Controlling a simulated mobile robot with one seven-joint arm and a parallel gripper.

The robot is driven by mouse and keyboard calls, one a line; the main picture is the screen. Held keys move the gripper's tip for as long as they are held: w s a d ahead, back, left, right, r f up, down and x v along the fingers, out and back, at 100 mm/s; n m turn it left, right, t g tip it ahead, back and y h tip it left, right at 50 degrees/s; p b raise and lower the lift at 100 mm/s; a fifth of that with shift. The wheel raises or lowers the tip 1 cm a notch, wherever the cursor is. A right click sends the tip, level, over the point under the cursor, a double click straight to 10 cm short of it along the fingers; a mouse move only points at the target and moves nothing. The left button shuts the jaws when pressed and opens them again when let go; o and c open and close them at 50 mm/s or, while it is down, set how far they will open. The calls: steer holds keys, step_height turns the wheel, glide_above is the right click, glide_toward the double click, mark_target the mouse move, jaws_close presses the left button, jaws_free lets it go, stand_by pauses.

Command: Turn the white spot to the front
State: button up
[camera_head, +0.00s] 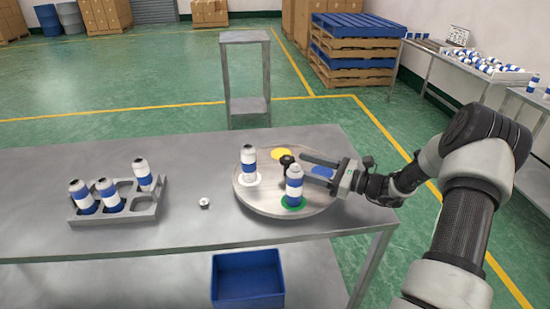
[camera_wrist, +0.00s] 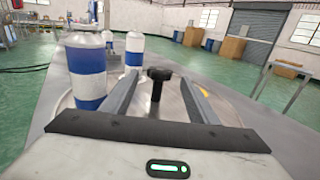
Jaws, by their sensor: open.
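A round grey turntable (camera_head: 262,205) sits on the metal table, with a black knob (camera_head: 287,163) upright at its middle. The white spot (camera_head: 239,181) is at the turntable's left, under a blue-and-white can (camera_head: 249,162). The green spot (camera_head: 284,206) is at the front, under another blue-and-white can (camera_head: 294,187). The yellow spot (camera_head: 282,154) is at the back and the blue spot (camera_head: 322,171) at the right, both bare. My gripper (camera_head: 307,166) reaches in from the right, open and empty. In the wrist view the knob (camera_wrist: 158,88) shows between its fingers; I see no contact.
The front can (camera_wrist: 87,72) stands close beside my left-hand finger in the wrist view. A grey rack (camera_head: 140,211) with several cans and a small metal part (camera_head: 204,203) are on the left table. A blue bin (camera_head: 248,279) is below the front edge.

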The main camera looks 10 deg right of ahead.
glide_above(275, 172)
stand_by(0.3)
steer(key=shift+c, duration=0.4)
jaws_close()
